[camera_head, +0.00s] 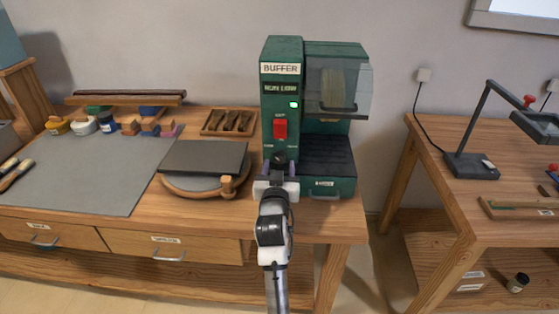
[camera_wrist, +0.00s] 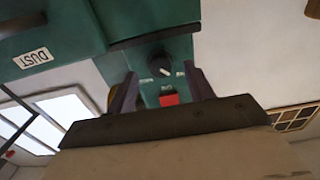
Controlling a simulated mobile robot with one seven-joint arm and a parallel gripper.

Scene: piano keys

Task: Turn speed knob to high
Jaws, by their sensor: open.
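The green buffer machine (camera_head: 283,50) stands on the wooden bench. Its dark round speed knob (camera_head: 280,159) sits low on the front panel, under the red switch (camera_head: 280,129). In the wrist view, which is upside down, the knob (camera_wrist: 157,62) shows a white pointer mark slanting to the lower right. Small labels lie on both sides of it, too blurred to read. My gripper (camera_head: 279,170) is open in front of the panel. Its two fingers (camera_wrist: 161,74) flank the knob with space on both sides; I cannot tell how far their tips are from the panel.
A green indicator light (camera_head: 294,104) is lit above the switch. A clear shield (camera_head: 345,90) covers the wheel at right, above a drawer labelled DUST (camera_wrist: 32,58). A dark slab on a round board (camera_head: 203,157) and a tool tray (camera_head: 229,121) lie left of the machine.

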